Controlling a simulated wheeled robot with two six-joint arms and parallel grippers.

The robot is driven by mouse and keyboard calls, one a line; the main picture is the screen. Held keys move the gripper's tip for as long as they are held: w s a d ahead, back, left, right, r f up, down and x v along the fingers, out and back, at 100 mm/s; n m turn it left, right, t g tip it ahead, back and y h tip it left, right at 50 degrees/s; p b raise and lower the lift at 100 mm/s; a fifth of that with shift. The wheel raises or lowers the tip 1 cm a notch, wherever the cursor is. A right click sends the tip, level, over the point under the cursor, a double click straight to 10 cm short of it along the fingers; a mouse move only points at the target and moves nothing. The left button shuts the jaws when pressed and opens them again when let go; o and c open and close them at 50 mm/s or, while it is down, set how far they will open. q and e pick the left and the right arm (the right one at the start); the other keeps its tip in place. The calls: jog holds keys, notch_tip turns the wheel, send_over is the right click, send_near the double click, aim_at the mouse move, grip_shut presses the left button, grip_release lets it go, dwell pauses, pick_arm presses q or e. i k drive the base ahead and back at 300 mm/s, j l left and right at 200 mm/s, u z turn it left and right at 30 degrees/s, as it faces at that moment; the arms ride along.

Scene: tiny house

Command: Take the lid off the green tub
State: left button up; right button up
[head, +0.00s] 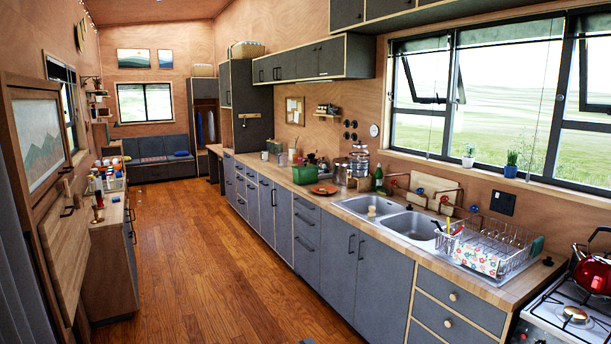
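A green tub (304,175) stands on the long wooden counter (290,184) along the right wall, some way ahead of me. It is small in the view, and I cannot make out its lid or whether one is on it. A flat orange-red round thing (324,189) lies on the counter just in front of the tub. Neither of my grippers is in view.
The counter runs along the right, with a double sink (392,216), a dish rack (490,250) and a stove (570,312) nearer me. Glass jars (359,160) stand beyond the sink. A sideboard (108,240) is on the left. The wooden floor (215,265) between is clear.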

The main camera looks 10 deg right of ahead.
aim_at(305, 166)
jog(key=z, duration=0.15)
jog(key=i, duration=6.5)
jog(key=l+z, duration=0.05)
jog(key=l, duration=0.25)
